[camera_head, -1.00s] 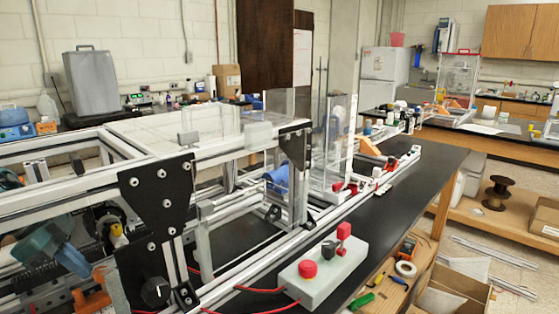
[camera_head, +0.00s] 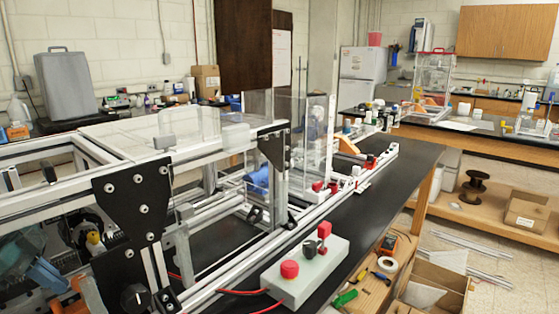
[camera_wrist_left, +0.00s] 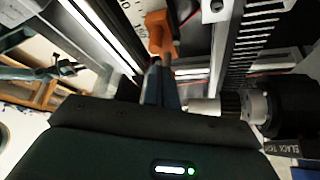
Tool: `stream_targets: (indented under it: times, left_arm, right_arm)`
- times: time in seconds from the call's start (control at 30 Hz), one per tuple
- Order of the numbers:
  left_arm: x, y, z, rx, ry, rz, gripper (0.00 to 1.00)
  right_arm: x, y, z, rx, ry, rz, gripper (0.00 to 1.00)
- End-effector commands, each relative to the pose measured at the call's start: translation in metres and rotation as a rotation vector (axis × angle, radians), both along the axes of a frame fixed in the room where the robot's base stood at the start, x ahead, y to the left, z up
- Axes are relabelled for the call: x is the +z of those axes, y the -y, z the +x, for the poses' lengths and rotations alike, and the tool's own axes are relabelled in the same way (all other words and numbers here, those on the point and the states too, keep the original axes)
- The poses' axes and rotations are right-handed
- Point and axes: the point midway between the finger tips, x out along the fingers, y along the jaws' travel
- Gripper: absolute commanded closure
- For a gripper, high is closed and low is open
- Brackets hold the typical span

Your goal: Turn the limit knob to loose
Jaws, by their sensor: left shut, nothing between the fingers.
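A round black knob (camera_head: 134,298) with a pale pointer line sits low on the black bracket plate (camera_head: 136,205) of the aluminium frame, at the lower left of the head view. I cannot read any label or setting on it. Another dark knob (camera_head: 309,250) is on the grey control box (camera_head: 305,272), between a red button and a red block. In the left wrist view my left gripper (camera_wrist_left: 160,72) is shut and empty, its narrow blue-grey fingers just below an orange part (camera_wrist_left: 158,30); contact is unclear. My right gripper is not in view.
The aluminium frame (camera_head: 185,150) with clear panels stands on the black bench (camera_head: 395,165). Red cables run to the control box. In the left wrist view, a toothed rail (camera_wrist_left: 228,50) and a black cylindrical body (camera_wrist_left: 290,103) lie right of the fingers.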

Motion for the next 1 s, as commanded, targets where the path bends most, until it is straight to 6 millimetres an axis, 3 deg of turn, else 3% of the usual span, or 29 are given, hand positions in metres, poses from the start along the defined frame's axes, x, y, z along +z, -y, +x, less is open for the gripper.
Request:
stream_targets:
  times: [0.37, 0.83, 1.0]
  left_arm:
    - [0.002, -0.006, -0.005, 0.0, 0.0, 0.0, 1.0]
    - [0.055, -0.006, -0.005, 0.0, 0.001, 0.001, 1.0]
    - [0.061, -0.006, -0.005, 0.0, 0.0, 0.0, 1.0]
  right_arm:
    - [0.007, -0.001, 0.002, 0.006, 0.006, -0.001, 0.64]
    - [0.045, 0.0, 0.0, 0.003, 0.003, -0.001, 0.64]
    - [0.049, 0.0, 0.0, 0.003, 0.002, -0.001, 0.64]
